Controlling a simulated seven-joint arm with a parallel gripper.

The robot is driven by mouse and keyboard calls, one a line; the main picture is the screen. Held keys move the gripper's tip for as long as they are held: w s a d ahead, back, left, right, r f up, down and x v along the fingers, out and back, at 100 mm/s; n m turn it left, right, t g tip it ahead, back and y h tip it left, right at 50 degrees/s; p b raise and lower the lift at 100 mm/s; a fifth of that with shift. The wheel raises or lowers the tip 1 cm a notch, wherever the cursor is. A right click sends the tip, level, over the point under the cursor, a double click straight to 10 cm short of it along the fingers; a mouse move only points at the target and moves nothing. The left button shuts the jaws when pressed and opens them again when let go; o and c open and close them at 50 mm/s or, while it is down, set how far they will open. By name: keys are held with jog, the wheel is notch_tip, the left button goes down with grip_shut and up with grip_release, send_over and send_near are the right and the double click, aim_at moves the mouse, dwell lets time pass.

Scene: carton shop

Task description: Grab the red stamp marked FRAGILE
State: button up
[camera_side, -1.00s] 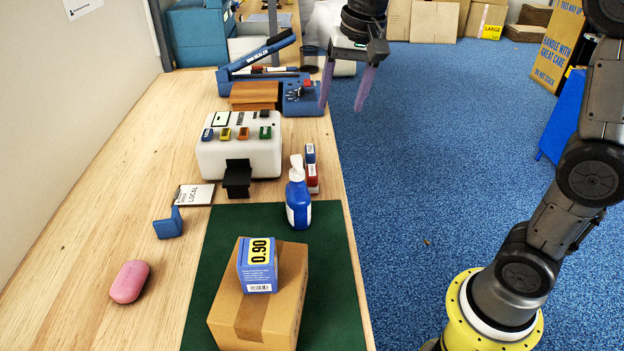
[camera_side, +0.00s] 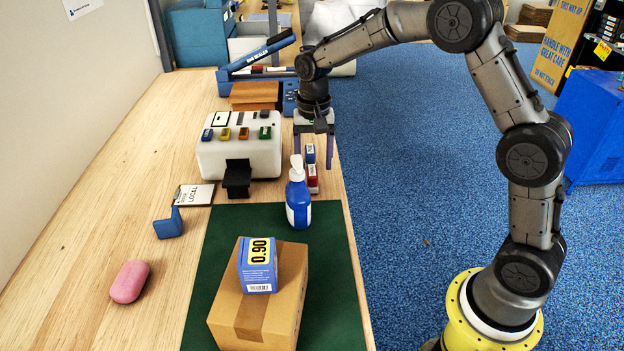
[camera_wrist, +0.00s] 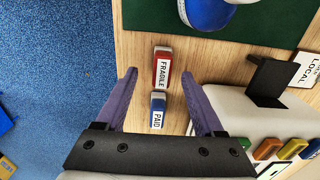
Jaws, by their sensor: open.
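The red stamp (camera_wrist: 162,68) marked FRAGILE lies on the wooden bench in the wrist view, just beyond my fingertips and roughly centred between them.
A blue bottle with a white top (camera_side: 298,200) stands close in front of the stamps. A white machine (camera_side: 240,155) stands to their left. A carton (camera_side: 285,300) with a blue box (camera_side: 257,265) sits on the green mat (camera_side: 335,235). The bench edge is close on the right.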

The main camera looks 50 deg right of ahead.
aim_at(312, 170)
jog(key=shift+w+f, duration=0.15)
jog(key=shift+f, duration=1.3)
jog(key=shift+w+f, duration=0.1)
jog(key=shift+f, duration=1.35)
grip_shut()
